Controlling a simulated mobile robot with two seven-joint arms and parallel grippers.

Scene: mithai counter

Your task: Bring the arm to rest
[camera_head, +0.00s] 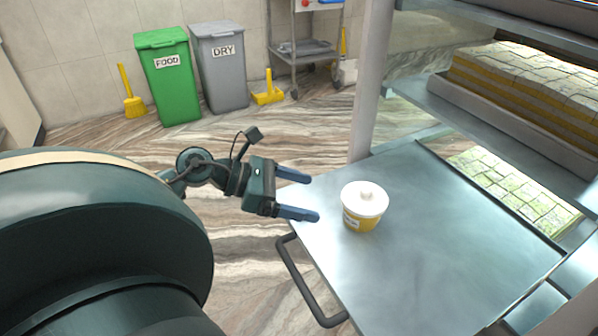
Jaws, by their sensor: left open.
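My left arm comes in from the left of the head view. My left gripper (308,196) is open, its two blue fingers apart and pointing right with nothing between them. It is at the left edge of a metal counter top. My right gripper does not show.
The metal counter (440,240) is bare around the tub, with a dark handle (308,285) on its left side. A metal post and shelves with sweets trays (520,130) rise at the right. A green bin (172,85), a grey bin (222,75) and a trolley (303,50) stand behind.

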